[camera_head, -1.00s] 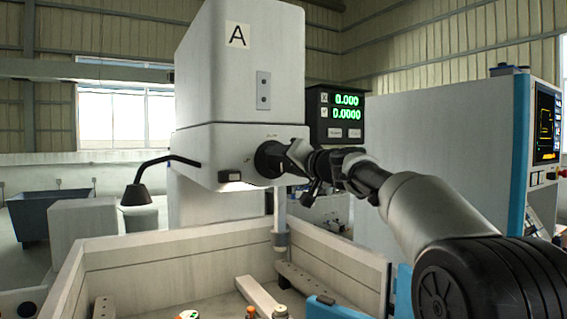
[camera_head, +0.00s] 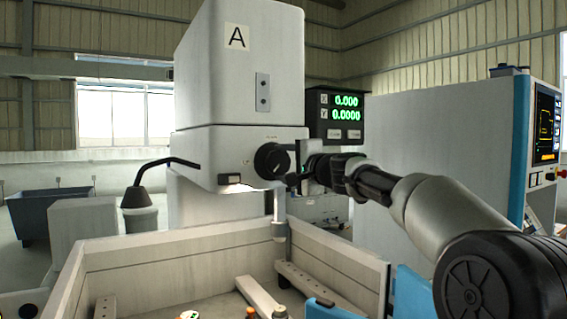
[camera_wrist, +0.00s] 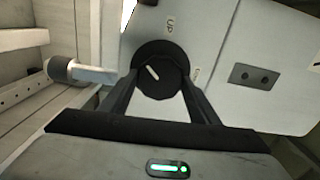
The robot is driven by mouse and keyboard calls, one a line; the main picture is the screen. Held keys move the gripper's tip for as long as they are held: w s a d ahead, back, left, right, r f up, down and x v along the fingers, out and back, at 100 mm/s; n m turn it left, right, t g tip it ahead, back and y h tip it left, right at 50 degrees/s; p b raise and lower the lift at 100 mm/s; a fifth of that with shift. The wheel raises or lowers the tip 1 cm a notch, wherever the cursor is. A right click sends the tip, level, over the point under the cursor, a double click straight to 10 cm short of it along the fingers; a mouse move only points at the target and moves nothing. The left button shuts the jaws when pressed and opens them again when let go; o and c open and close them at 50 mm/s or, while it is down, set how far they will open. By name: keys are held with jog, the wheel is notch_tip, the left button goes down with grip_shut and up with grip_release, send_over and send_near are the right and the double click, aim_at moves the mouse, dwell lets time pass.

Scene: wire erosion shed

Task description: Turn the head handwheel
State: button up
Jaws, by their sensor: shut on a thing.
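The head handwheel (camera_head: 272,161) is a round black knob on the lower front of the white machine head marked A (camera_head: 236,85). In the wrist view the handwheel (camera_wrist: 160,68) shows face-on, with a short white mark slanting to the upper left. The word UP is printed on the panel above it, and a second label beside it is too small to read. My gripper (camera_head: 286,175) reaches in from the right. In the wrist view my gripper (camera_wrist: 159,80) has one dark finger on each side of the handwheel, shut on its rim.
A display (camera_head: 338,116) with green digits hangs behind my gripper. Below are the walled work tank (camera_head: 160,262) and a vertical post (camera_head: 279,215) under the head. A black lamp (camera_head: 137,196) on a bent arm stands left. A white cabinet (camera_head: 440,140) stands right.

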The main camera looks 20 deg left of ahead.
jog(key=shift+m, duration=0.4)
jog(key=o, duration=1.1)
jog(key=shift+c, duration=0.2)
jog(key=shift+s+d+f+b, duration=0.15)
jog(key=shift+s+d+b, duration=0.1)
jog(key=shift+d+b, duration=0.1)
jog(key=b+v, duration=0.6)
jog(key=v, duration=1)
jog(key=shift+s, duration=0.3)
jog(key=shift+d, duration=0.2)
